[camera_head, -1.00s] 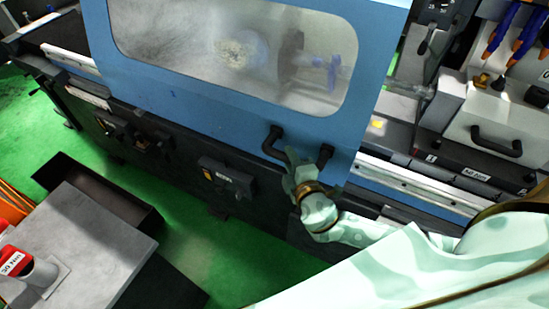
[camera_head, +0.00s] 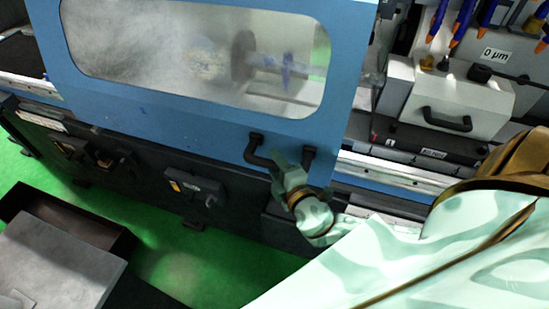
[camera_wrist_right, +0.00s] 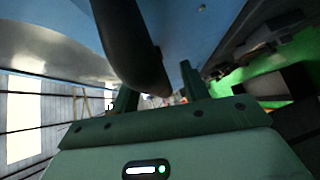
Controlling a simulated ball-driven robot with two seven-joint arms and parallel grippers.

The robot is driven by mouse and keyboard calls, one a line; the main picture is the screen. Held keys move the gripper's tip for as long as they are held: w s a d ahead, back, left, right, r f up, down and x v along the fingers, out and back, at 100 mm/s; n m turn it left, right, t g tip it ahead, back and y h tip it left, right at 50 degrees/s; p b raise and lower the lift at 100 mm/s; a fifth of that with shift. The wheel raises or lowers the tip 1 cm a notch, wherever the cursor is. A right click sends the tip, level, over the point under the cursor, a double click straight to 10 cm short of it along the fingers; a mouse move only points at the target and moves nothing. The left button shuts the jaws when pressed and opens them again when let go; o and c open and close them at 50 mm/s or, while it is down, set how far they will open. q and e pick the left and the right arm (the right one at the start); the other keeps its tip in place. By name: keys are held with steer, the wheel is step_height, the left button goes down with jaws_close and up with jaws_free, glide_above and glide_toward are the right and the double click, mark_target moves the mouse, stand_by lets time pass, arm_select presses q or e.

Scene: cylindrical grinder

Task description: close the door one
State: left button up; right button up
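The blue door (camera_head: 215,122) of the grinder has a large clear window and a black U-shaped handle (camera_head: 253,148) near its lower right corner. My right gripper (camera_head: 290,168) is at the handle, in front of its middle part. In the right wrist view, the dark handle bar (camera_wrist_right: 128,45) runs down between the two green fingers of the gripper (camera_wrist_right: 158,82). The fingers stand apart, with a visible gap beside the bar, and firm contact cannot be seen. My left gripper is not in view.
A grinding wheel (camera_head: 243,57) shows behind the window. A grey housing with a black handle (camera_head: 447,119) stands right of the door. A black control box (camera_head: 195,188) sits on the machine's front. A grey box (camera_head: 55,265) stands at lower left on the green floor.

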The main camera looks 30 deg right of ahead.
steer(key=shift+s+a, duration=0.1)
steer(key=shift+s, duration=0.2)
steer(key=s+a+r+b, duration=0.1)
steer(key=s+r+b, duration=0.1)
steer(key=s, duration=1.3)
steer(key=shift+s+a+r+b, duration=0.2)
steer(key=shift+s+a+b, duration=0.1)
steer(key=shift+b, duration=0.4)
